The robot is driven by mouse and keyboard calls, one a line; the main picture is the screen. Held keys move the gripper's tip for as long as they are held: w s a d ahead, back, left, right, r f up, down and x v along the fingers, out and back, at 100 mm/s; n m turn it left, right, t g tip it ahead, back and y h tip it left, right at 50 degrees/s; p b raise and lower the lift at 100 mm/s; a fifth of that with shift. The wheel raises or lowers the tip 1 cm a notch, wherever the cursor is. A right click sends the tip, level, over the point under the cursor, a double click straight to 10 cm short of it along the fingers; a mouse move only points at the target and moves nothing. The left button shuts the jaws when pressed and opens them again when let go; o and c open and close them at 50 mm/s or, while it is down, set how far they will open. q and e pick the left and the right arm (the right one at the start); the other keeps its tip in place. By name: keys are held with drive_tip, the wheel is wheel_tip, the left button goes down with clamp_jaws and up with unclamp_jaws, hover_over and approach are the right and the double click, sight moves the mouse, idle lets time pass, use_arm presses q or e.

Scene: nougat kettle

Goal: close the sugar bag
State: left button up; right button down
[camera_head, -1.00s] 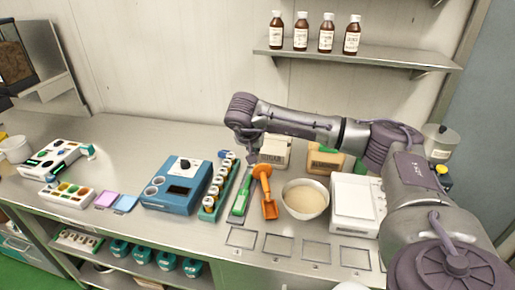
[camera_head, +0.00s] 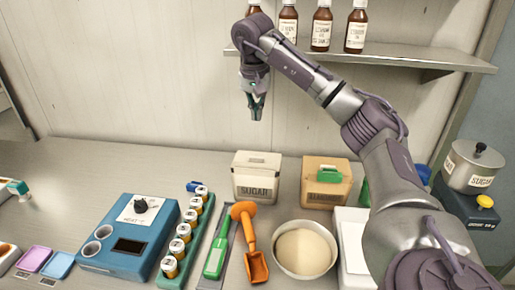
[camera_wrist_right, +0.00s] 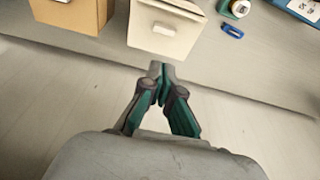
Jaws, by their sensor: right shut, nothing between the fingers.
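The sugar bag (camera_head: 256,181) is a white, box-shaped bag with a SUGAR label, standing upright at the back of the counter by the wall. Its top looks flat, with a small pale tab; I see no clip on it. It also shows in the right wrist view (camera_wrist_right: 168,42). My right gripper (camera_head: 256,116) is shut and empty, pointing down above the bag and apart from it. Its fingertips (camera_wrist_right: 161,74) show just beside the bag in the wrist view. A blue clip-like piece (camera_head: 193,186) lies left of the bag.
A brown bag (camera_head: 322,193) with a green clip (camera_head: 329,175) stands right of the sugar bag. In front are a green-handled tool (camera_head: 216,257), an orange scoop (camera_head: 256,267) and a bowl (camera_head: 303,249). Bottles stand on the shelf (camera_head: 420,58) above. A pot (camera_head: 472,168) is at right.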

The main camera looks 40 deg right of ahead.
drive_tip(key=f, duration=0.1)
drive_tip(key=p, duration=0.3)
approach(258, 159)
drive_tip(key=x, duration=0.3)
drive_tip(key=d+x, duration=0.1)
drive_tip(key=x, duration=0.1)
drive_tip(key=shift+w+f, duration=0.1)
drive_tip(key=shift+w, duration=0.35)
drive_tip(key=shift+s+a+f, duration=0.1)
drive_tip(key=shift+f, duration=0.45)
use_arm(q)
drive_tip(key=r, duration=0.2)
drive_tip(key=s+r, duration=0.1)
drive_tip(key=shift+a, duration=0.35)
use_arm(e)
drive_tip(key=shift+f, duration=0.2)
use_arm(q)
drive_tip(key=shift+s, duration=0.1)
